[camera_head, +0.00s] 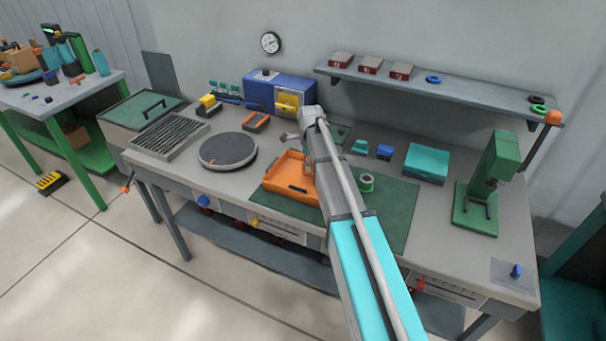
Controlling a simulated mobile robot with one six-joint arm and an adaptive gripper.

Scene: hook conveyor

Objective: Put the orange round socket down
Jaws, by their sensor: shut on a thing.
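My arm reaches up from the bottom of the head view over the workbench (480,255), and its end bends down beside the orange tray (285,187). My gripper (308,168) is mostly hidden behind the arm, over the tray's right side. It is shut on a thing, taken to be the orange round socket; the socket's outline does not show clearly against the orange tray. I cannot tell whether it touches the tray.
A round dark turntable (228,150) is to the left. A teal box (426,163) and a green press (490,180) stand right. The mat's right part is clear.

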